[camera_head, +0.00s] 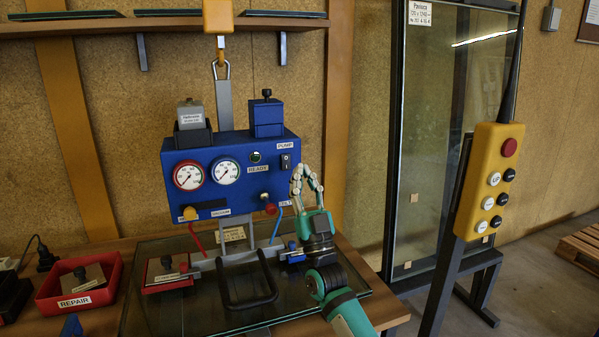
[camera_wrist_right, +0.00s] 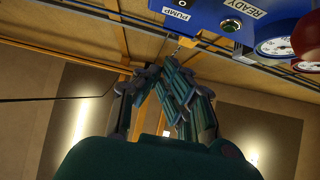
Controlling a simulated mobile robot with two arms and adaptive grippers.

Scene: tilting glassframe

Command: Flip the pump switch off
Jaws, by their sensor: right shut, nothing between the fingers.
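My right gripper (camera_head: 306,173) is shut and empty, fingers pointing up, just right of the switch in the picture. I cannot tell whether it touches the box. In the right wrist view the closed fingertips (camera_wrist_right: 163,72) are below the upside-down PUMP label (camera_wrist_right: 176,15). My left gripper is not in view.
Two gauges (camera_head: 227,172) and a READY lamp (camera_head: 255,156) are on the box. A glass pane (camera_head: 210,310) lies on the table under the lifter. A yellow pendant (camera_head: 489,180) hangs at right.

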